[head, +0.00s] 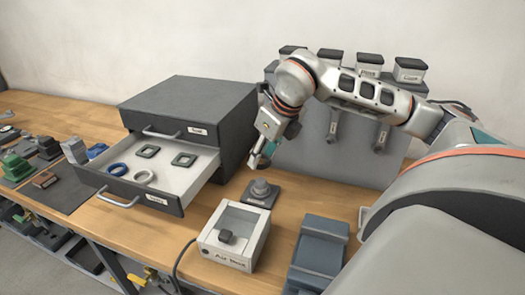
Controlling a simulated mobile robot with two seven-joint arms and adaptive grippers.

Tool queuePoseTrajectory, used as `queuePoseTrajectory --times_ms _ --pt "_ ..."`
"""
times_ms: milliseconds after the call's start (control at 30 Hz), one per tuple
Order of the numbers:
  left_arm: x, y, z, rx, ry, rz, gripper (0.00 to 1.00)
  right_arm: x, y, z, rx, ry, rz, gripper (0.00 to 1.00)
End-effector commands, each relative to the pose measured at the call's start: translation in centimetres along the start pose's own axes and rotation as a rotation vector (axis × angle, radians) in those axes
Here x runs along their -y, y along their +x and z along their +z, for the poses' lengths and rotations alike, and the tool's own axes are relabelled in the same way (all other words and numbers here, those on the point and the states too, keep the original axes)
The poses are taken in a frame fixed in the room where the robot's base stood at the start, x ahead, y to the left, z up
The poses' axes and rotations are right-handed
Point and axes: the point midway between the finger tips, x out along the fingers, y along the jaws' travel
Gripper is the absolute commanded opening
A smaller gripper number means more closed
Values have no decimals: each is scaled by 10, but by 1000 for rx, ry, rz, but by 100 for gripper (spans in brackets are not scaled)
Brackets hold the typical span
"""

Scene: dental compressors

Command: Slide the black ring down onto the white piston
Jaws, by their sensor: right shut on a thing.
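My right gripper (258,160) points down beside the drawer unit and is shut on a small dark thing at its fingertips, which I take to be the black ring; the fingers hide most of it. Just below and slightly right, a rounded light-grey piston (261,188) stands upright on a dark square base on the bench. It looks grey rather than white. The gripper is above it and apart from it. My left gripper is not in view.
An open drawer (190,190) holds a blue ring (117,169), a cream ring (144,176) and two dark square gaskets. The "Air Test" box (235,236) stands in front of the piston, a blue-grey fixture (318,250) to its right. A grey rack (340,150) stands behind.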

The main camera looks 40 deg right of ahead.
Motion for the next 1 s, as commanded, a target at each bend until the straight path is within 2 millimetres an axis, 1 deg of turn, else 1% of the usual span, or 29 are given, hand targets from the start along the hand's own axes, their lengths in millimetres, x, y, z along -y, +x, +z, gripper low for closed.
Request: queuePoseTrajectory --times_ms 167,267,300,433,600,667,767,1000 --pt "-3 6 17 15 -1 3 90 0 13 -5 -3 0 0 25" --pt "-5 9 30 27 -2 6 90 0 20 -9 -5 0 0 25" --pt "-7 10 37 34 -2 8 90 0 25 -10 -6 0 0 25" --pt "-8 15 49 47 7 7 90 0 36 -15 -8 0 1 25" --pt "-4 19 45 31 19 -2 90 0 49 -21 -7 -1 -1 25" --pt "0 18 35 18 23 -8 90 0 44 -19 -2 0 0 25" --pt "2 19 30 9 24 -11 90 0 44 -18 0 0 0 25" --pt "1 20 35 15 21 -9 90 0 47 -19 -1 0 0 25"
